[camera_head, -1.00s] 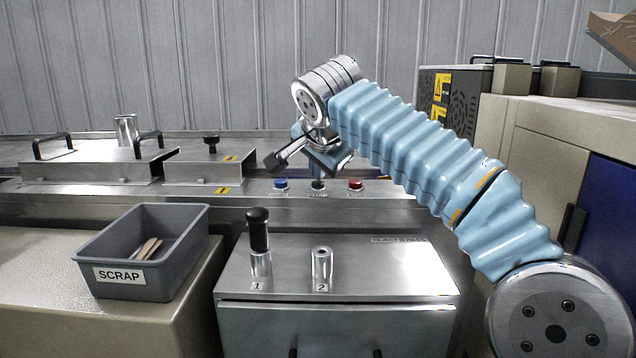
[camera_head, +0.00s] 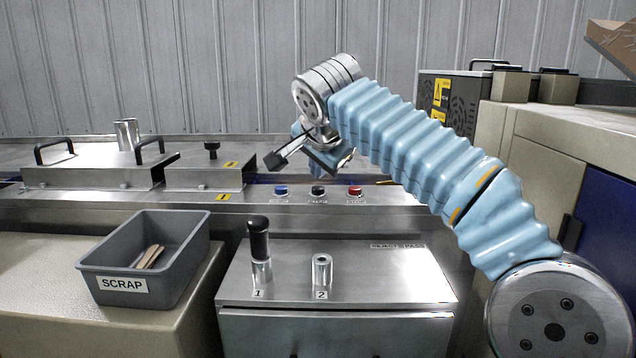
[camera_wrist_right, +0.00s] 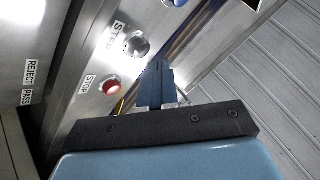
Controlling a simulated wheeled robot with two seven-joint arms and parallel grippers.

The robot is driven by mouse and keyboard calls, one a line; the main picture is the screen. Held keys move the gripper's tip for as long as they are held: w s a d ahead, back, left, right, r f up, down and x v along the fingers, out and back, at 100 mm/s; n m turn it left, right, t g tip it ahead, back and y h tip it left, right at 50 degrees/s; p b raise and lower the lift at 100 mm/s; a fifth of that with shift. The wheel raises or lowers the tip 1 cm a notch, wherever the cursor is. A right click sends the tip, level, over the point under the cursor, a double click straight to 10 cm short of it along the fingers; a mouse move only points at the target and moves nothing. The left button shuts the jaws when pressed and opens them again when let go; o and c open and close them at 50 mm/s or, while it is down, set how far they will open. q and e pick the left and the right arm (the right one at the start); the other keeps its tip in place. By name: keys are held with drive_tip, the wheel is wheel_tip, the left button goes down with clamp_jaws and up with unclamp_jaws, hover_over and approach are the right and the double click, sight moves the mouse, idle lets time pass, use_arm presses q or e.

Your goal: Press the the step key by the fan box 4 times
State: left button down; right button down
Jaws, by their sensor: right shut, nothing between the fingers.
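The step key is the middle, dark-capped button (camera_head: 318,191) between a blue one and a red one on the steel front ledge. In the right wrist view it shows as a round grey button (camera_wrist_right: 136,44) beside the label STEP. My right gripper (camera_head: 274,160) is above and behind the button row in the head view. In the wrist view its fingers (camera_wrist_right: 158,68) are shut and empty, close to the step key with a visible gap. A dark vented box with yellow warning labels (camera_head: 450,100), perhaps the fan box, stands at the back right. My left gripper is not in view.
A blue button (camera_head: 281,191) and a red STOP button (camera_head: 355,191) flank the key. A grey SCRAP bin (camera_head: 190,262) holding sticks is at left. A black-handled post (camera_head: 259,240) and a short metal post (camera_head: 321,270) stand on the front cabinet.

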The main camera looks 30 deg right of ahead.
sight(319, 189)
wheel_tip(319, 189, up, 3)
drive_tip(key=p, duration=0.2)
drive_tip(key=shift+p, duration=0.35)
drive_tip(key=shift+r, duration=1)
idle(1.6)
wheel_tip(319, 189, up, 4)
drive_tip(key=shift+f, duration=0.1)
